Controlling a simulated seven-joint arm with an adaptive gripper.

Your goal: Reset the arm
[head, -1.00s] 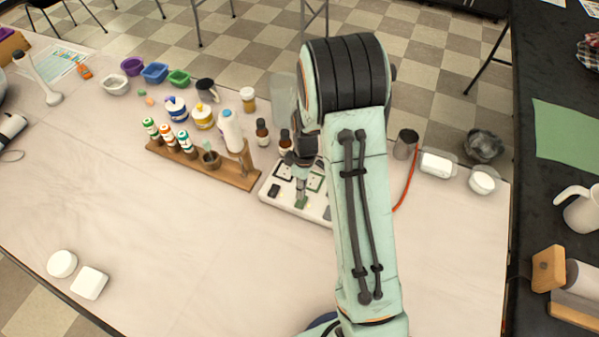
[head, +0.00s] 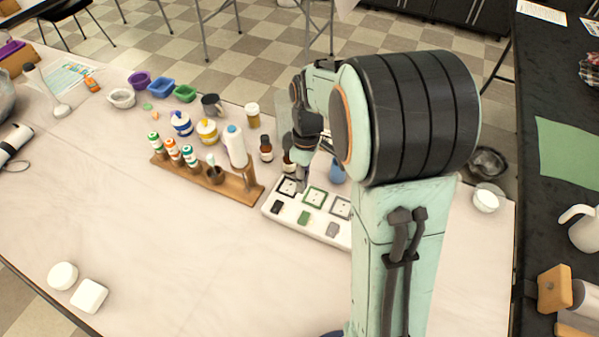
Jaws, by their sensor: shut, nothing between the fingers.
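My gripper (head: 302,182) is above the far left part of a white tray (head: 285,222), and its fingers are shut and empty. The tray has square outlined marks in a far row, and small dark, green (head: 304,217) and grey (head: 332,229) pieces in a near row. My arm rises from the front and bends over the right side of the tray, hiding part of it. It is not clear whether the fingertips touch the tray.
A wooden rack (head: 208,182) with several small bottles stands left of the tray. Brown bottles (head: 266,149) stand close behind the gripper. Coloured bowls (head: 160,88) are at the back left. A white soap-like block (head: 89,296) lies front left. The front middle is clear.

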